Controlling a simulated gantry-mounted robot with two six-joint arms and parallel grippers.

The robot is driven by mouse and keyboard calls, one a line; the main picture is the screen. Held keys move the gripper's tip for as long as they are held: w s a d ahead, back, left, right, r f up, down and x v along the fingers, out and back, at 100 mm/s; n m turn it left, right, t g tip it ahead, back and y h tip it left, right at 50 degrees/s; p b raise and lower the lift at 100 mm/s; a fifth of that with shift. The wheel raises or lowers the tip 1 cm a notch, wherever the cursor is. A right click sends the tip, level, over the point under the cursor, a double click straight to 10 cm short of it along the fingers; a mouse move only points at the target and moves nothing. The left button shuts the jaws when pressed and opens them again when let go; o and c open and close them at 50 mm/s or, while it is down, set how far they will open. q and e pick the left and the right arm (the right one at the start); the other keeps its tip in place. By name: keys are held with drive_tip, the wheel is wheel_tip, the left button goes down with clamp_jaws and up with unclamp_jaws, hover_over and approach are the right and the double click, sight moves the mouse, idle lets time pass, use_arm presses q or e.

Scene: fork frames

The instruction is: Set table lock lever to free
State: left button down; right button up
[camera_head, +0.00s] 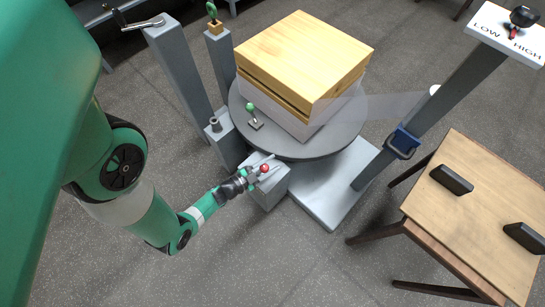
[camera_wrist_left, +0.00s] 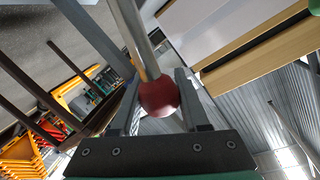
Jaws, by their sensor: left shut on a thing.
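The lock lever is a metal rod with a red ball knob (camera_head: 264,168), at the grey block (camera_head: 268,192) beside the round turntable (camera_head: 300,147). My left gripper (camera_head: 258,170) is at the knob. In the left wrist view the red knob (camera_wrist_left: 158,97) sits between the two fingers of my left gripper (camera_wrist_left: 160,103), which is shut on it, and the rod runs up out of the picture. The lever's base and any lock or free marking cannot be made out. My right gripper is not in view.
A wooden box (camera_head: 300,60) wrapped in clear film stands on the turntable, near a small green-knobbed lever (camera_head: 252,112). A grey post (camera_head: 180,75) with a crank stands left. A column with a LOW/HIGH panel (camera_head: 505,35) and a wooden table (camera_head: 480,215) are right.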

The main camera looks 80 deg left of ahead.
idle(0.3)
use_arm(q)
drive_tip(key=shift+c, duration=2)
unclamp_jaws()
drive_tip(key=shift+d, duration=0.1)
